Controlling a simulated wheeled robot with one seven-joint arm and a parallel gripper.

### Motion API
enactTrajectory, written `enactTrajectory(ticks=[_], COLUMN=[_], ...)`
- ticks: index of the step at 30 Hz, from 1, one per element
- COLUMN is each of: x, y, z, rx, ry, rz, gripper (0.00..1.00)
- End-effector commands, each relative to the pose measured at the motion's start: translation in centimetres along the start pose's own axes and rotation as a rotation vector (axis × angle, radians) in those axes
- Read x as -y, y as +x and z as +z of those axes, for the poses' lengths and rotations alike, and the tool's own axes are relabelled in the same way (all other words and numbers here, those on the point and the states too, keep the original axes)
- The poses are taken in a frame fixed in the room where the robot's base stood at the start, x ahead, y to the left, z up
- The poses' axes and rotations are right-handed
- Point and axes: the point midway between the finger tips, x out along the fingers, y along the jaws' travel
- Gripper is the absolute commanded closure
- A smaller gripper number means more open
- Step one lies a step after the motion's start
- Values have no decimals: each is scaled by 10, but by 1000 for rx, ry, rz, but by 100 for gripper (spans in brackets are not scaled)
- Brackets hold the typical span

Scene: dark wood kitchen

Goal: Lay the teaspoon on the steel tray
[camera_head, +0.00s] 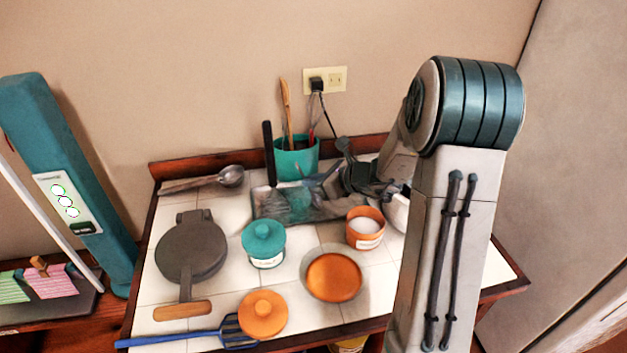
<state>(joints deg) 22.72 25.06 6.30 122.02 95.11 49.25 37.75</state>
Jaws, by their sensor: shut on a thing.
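The steel tray (323,213) lies on the white tiled top, in front of the teal utensil pot. Its surface is grey with blurred teal and dark patches. My gripper (338,172) reaches in from the right and is low over the tray's back right part. It is shut on a small thin thing, which I take to be the teaspoon. The teaspoon's outline is too small and dark to make out, and I cannot tell whether it touches the tray. My forearm covers the right part of the counter.
A teal pot (296,160) with upright utensils stands behind the tray. A ladle (205,181) lies at the back left. A teal lidded jar (264,245), an orange cup (365,229), an orange dish (334,278), an orange lidded jar (262,314) and a round iron pan (191,250) stand in front.

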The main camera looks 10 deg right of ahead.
Motion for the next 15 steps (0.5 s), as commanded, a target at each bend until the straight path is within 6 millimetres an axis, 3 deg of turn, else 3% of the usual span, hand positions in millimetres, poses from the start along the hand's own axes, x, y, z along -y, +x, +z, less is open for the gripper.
enactTrajectory(ticks=[11, 12, 13, 15], x=[0, 0, 0, 0], y=[2, 1, 1, 1], z=[-4, -3, -2, -2], rx=[1, 1, 1, 1], ry=[-1, -1, -1, -1], rz=[-1, -1, -1, 0], gripper=[100, 82, 74, 71])
